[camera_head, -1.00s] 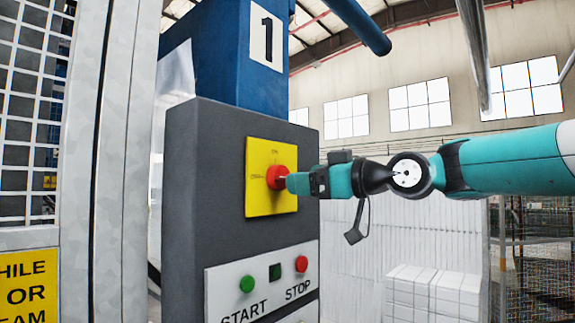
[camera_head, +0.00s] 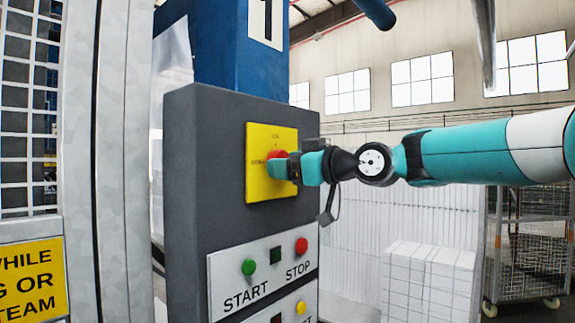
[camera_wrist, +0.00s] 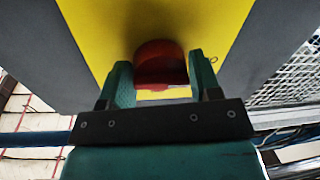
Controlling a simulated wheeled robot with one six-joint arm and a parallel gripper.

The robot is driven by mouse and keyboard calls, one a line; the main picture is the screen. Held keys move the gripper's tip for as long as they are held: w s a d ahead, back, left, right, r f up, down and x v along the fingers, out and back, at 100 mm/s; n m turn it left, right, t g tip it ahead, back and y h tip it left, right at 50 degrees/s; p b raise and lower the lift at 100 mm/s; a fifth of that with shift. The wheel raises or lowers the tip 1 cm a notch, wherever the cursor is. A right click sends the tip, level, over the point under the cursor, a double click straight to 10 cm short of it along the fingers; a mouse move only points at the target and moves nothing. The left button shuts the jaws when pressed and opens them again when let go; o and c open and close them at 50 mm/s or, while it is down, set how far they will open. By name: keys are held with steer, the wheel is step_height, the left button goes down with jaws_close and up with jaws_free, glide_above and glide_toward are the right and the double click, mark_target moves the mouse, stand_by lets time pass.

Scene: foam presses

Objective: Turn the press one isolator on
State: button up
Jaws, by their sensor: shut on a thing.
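The press one isolator is a red knob on a yellow plate (camera_head: 258,185) on the front of a dark grey control box (camera_head: 200,150). The knob (camera_wrist: 160,62) sits between the two green fingers of my gripper (camera_wrist: 160,85) in the wrist view. My gripper (camera_head: 285,166) is shut on the knob and covers most of it in the head view. Only a red edge shows there. The small lettering on the plate is too blurred to read.
Below the plate is a white panel with a green START button (camera_head: 249,267) and a red STOP button (camera_head: 301,246). A mesh guard (camera_head: 30,120) stands at left. White blocks (camera_head: 430,280) and a wire cart (camera_head: 525,250) stand behind at right.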

steer(key=m+b, duration=0.1)
steer(key=m, duration=0.4)
steer(key=shift+b, duration=0.3)
steer(key=m+t, duration=0.1)
steer(key=m, duration=0.3)
steer(key=shift+m, duration=0.3)
steer(key=m, duration=0.5)
steer(key=shift+s+a+m+t, duration=0.1)
steer(key=shift+s+m+t, duration=0.05)
steer(key=shift+m+t, duration=0.2)
steer(key=shift+m+p, duration=0.5)
steer(key=shift+m, duration=1.25)
steer(key=shift+f, duration=0.1)
steer(key=o, duration=0.9)
steer(key=shift+c, duration=0.2)
